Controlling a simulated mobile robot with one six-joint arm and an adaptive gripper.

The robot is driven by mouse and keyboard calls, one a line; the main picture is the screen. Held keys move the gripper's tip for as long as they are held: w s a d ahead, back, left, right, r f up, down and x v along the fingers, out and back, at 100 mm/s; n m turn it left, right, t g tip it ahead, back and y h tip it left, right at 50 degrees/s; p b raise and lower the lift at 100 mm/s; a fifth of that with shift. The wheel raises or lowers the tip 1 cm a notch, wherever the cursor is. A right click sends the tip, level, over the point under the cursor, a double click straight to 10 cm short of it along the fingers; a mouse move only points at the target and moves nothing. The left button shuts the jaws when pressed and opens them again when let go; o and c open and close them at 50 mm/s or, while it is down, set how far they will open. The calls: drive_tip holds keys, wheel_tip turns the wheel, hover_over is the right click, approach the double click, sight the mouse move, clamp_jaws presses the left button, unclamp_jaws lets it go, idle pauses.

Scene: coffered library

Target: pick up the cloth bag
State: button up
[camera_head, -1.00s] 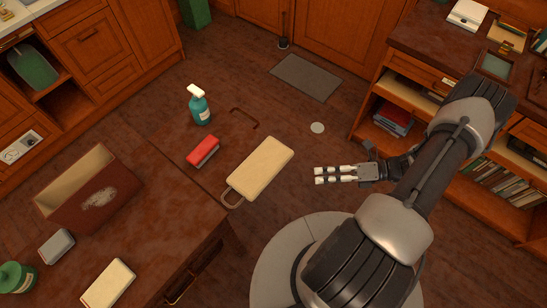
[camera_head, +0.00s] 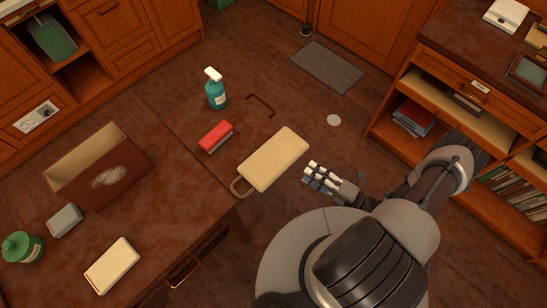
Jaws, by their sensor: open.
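A cream, flat, rounded rectangular thing with a brown loop handle (camera_head: 273,160) seems to be the cloth bag. It lies in the middle of the head view, its loop toward the lower left. My gripper (camera_head: 312,176) is just right of its lower right side, with pale fingertips pointing left toward it. The gripper is open and empty, and a small gap shows in the picture between fingertips and bag. Its height above the bag is hard to tell. Nothing hides the bag.
Left of the bag are a red-and-grey block (camera_head: 216,137), a teal spray bottle (camera_head: 216,93) and a thin brown bracket (camera_head: 261,103). An open brown box (camera_head: 100,180), grey block (camera_head: 65,220), green jar (camera_head: 22,248) and cream block (camera_head: 112,266) stand further left. Shelves (camera_head: 440,85) are at right.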

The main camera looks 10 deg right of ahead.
sight(294, 162)
drive_tip(key=shift+b+x, duration=0.6)
drive_tip(key=shift+x, duration=3.15)
drive_tip(key=shift+d+r, duration=0.1)
drive_tip(key=shift+r, duration=0.05)
drive_tip(key=shift+c, duration=0.4)
clamp_jaws()
